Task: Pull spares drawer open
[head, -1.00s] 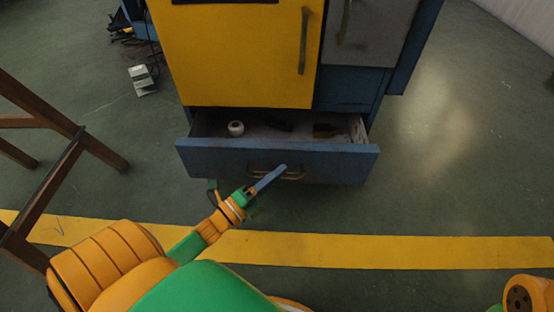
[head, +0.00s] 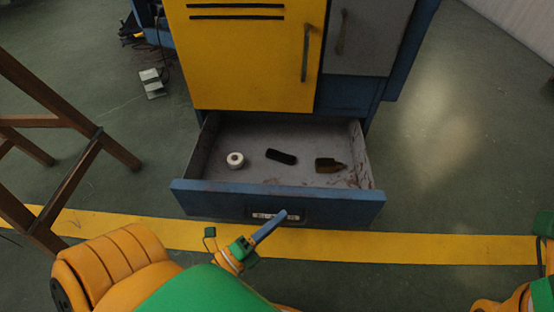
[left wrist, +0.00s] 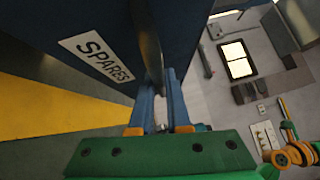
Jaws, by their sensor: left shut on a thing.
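The spares drawer (head: 210,201) is the blue bottom drawer of the cabinet. It stands well out, its grey inside showing. A white roll (head: 235,160), a black oblong item (head: 281,156) and a dark brown item (head: 330,165) lie in it. In the left wrist view its blue front carries a white SPARES label (left wrist: 95,57). My left gripper (head: 282,215) is at the middle of the drawer front, shut on the dark handle (left wrist: 150,50), which shows between its blue fingers (left wrist: 160,88). My right arm shows at the right edge; its gripper is out of view.
Above the drawer are a yellow door (head: 250,65) and a grey door (head: 368,40). A brown wooden frame (head: 85,170) stands at the left. A yellow floor stripe (head: 450,249) runs below the drawer. The floor to the right is clear.

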